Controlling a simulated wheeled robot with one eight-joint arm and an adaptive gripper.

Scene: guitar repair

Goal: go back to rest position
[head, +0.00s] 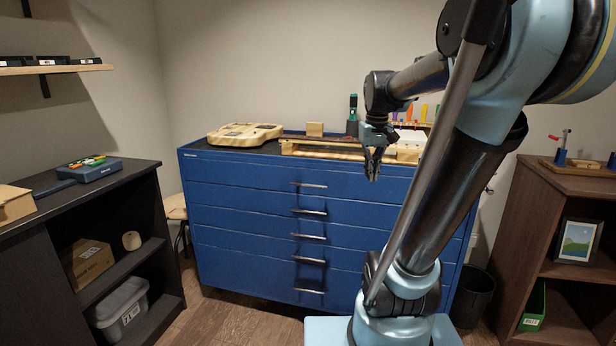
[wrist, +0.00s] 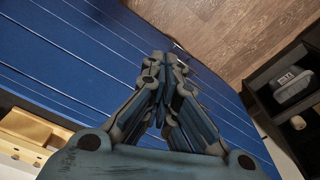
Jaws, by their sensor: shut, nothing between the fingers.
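My gripper (head: 373,170) hangs in front of the top edge of the blue drawer cabinet (head: 245,215) in the head view, pointing down. Its fingers are closed together with nothing between them. In the wrist view my gripper (wrist: 165,62) is also shut and empty, with the cabinet's blue drawer fronts (wrist: 70,60) behind it. My arm rises on the right side of the head view and hides part of the cabinet top and its right side.
A guitar body (head: 243,134) and a wooden rack (head: 330,150) lie on the cabinet. A dark shelf unit (head: 150,210) stands left, a brown shelf (head: 560,188) right, with a dark bin (head: 474,297) beside it. Wooden floor (head: 235,318) shows in front of the cabinet.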

